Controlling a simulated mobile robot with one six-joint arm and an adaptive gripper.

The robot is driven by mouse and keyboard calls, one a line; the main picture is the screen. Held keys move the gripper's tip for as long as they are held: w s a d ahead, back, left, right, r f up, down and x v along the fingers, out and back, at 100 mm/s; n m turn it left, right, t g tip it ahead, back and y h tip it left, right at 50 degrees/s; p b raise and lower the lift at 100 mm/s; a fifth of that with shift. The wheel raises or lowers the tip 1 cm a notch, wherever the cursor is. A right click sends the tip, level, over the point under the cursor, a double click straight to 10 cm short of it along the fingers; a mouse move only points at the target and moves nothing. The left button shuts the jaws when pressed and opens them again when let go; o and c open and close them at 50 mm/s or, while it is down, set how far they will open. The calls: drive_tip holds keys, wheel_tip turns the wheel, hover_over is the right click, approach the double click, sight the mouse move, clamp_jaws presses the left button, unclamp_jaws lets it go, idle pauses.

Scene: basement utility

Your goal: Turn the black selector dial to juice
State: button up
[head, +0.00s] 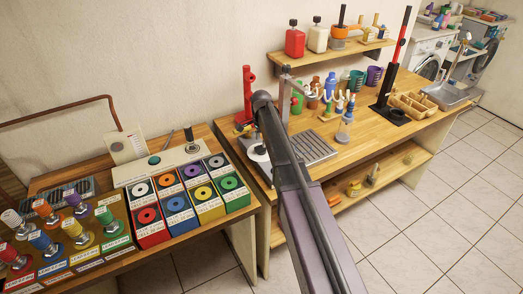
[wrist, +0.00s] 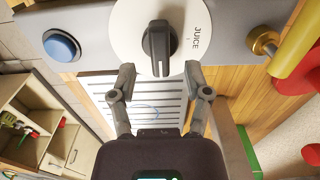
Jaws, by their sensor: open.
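The black selector dial (wrist: 157,45) is a raised bar knob on a round white plate (wrist: 128,30). In the wrist view the bar stands roughly vertical. The word JUICE (wrist: 196,37) is printed on the plate to the right of the knob, and the bar does not line up with it. My gripper (wrist: 160,72) is open. Its two fingertips are apart, left and right of the knob's lower end, with a visible gap on each side. In the head view my arm hides the dial and most of my gripper, and part of the white plate (head: 259,154) shows.
A blue button (wrist: 61,45) is left of the plate, and a brass fitting (wrist: 264,42) and a yellow bar (wrist: 299,45) are to its right. A slatted drip tray (head: 313,147) lies beside my arm. Bottles and cups crowd the bench behind; the tiled floor at right is clear.

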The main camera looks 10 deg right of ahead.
sight(261, 146)
drive_tip(key=shift+f+b, duration=1.35)
drive_tip(key=shift+f, duration=0.25)
clamp_jaws()
